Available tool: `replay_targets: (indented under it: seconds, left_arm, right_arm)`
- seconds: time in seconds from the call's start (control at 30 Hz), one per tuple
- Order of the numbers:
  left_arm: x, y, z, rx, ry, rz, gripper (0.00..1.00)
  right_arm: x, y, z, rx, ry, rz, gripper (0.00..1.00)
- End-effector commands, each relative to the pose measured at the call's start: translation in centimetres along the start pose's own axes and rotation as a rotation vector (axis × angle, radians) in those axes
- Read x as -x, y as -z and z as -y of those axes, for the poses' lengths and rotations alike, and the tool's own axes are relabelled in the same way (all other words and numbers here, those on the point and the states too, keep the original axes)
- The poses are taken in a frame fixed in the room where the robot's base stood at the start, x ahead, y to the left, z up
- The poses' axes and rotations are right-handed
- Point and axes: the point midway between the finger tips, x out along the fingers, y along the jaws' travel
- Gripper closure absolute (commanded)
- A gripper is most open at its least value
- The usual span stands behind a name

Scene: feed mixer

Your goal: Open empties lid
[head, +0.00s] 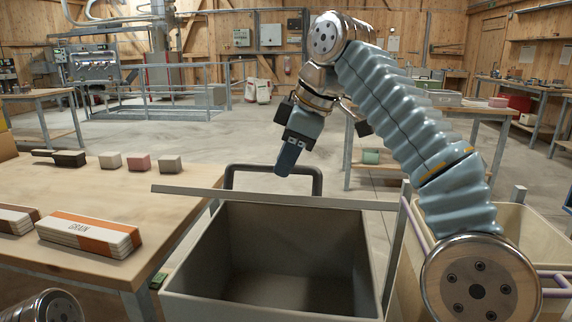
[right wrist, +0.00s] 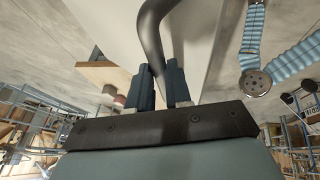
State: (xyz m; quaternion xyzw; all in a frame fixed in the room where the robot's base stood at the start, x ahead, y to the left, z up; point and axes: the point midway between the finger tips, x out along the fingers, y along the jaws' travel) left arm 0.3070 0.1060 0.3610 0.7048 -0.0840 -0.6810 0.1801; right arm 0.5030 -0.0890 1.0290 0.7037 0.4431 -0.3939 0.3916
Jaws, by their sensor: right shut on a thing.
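The grey empties bin (head: 250,250) stands open in front of me, and its dark inside looks empty. Its pale lid (head: 345,202) is raised, seen almost edge-on as a thin bar across the bin's top. A dark looped handle (head: 318,182) stands up from the lid. My right gripper (head: 288,170) is shut on the handle from above. In the right wrist view the dark curved handle (right wrist: 152,28) passes at the fingers (right wrist: 165,85), beside the pale lid panel (right wrist: 205,35). My left gripper is out of view; only part of my left arm shows at lower left.
A pale bin (head: 515,222) with a purple handle stands close on the right, partly behind my right arm. Beyond the bin the floor is open, with benches at right.

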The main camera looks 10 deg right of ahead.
Motion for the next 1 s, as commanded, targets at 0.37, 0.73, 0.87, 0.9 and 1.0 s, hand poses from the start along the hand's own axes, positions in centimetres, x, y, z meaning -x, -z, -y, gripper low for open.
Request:
replay_targets:
  seconds: [0.37, 0.73, 0.87, 0.9, 1.0]
  left_arm:
    - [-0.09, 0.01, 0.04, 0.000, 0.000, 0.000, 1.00]
    - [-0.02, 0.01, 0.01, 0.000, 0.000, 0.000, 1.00]
    - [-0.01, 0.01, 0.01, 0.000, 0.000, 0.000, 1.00]
    - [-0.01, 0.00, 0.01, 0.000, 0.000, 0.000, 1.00]
    - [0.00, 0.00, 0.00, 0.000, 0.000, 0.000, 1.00]
  right_arm:
    - [-0.74, -0.49, -0.55, -0.011, -0.004, 0.017, 0.56]
    - [-0.37, -0.29, -0.31, -0.007, -0.004, 0.011, 0.56]
    - [-0.32, -0.26, -0.27, -0.006, -0.003, 0.010, 0.56]
    - [-0.31, -0.25, -0.26, -0.006, -0.003, 0.010, 0.56]
    - [-0.14, -0.25, -0.15, -0.005, -0.003, 0.009, 0.56]
